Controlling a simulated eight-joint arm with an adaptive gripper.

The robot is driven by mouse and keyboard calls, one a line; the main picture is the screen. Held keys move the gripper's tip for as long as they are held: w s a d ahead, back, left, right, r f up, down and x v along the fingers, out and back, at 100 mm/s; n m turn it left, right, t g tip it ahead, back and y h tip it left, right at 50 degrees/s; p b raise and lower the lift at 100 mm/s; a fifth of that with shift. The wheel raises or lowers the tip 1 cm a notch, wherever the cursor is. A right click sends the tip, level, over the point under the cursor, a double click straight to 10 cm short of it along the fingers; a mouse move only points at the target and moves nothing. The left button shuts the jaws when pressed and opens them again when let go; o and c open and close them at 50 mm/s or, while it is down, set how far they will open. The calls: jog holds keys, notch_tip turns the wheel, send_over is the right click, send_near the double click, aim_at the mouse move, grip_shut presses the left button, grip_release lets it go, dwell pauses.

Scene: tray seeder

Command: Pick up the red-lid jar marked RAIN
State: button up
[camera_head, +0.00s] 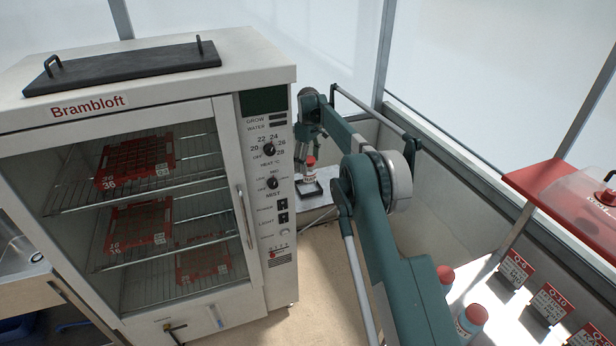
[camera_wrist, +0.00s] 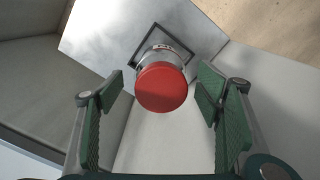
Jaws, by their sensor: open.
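A small jar with a red lid (camera_head: 310,161) stands upright in a shallow black holder (camera_head: 309,193) on a pale surface beyond the cabinet. Its label is too small to read in the head view. In the wrist view the red lid (camera_wrist: 162,88) faces me, with a sliver of pale label above it. My gripper (camera_head: 309,140) is just above the jar. In the wrist view my gripper (camera_wrist: 160,90) is open, its green pads on either side of the lid with gaps on both sides. Nothing is held.
A white Brambloft cabinet (camera_head: 262,100) with red trays on wire shelves stands close left of the jar. A pale wall (camera_head: 350,128) and rail run behind and to the right. Other red-lidded jars (camera_head: 473,316) and red signs (camera_head: 516,268) are at the lower right.

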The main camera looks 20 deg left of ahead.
jog(key=shift+f, duration=1)
jog(key=shift+f, duration=0.1)
jog(key=shift+f, duration=2.5)
jog(key=c, duration=1)
